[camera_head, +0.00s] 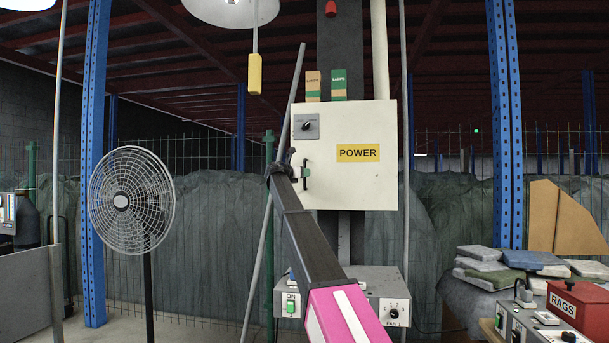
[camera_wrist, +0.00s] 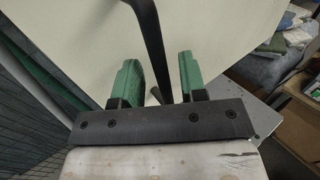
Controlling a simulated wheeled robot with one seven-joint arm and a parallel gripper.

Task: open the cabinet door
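The cabinet is a white box with a yellow POWER label; its door (camera_head: 350,170) looks closed in the head view. A dark handle (camera_head: 305,172) sits at the door's left edge. My gripper (camera_wrist: 160,78) has two green fingers that stand apart in the wrist view. The black handle bar (camera_wrist: 153,40) runs down between them, with slim gaps on both sides. In the head view my gripper (camera_head: 296,172) is at the handle, and my arm hides part of the area below it.
A control box (camera_head: 375,300) with switches sits below the cabinet. A fan (camera_head: 132,200) stands at the left. Folded rags (camera_head: 500,268) and a red RAGS box (camera_head: 575,305) are at the right.

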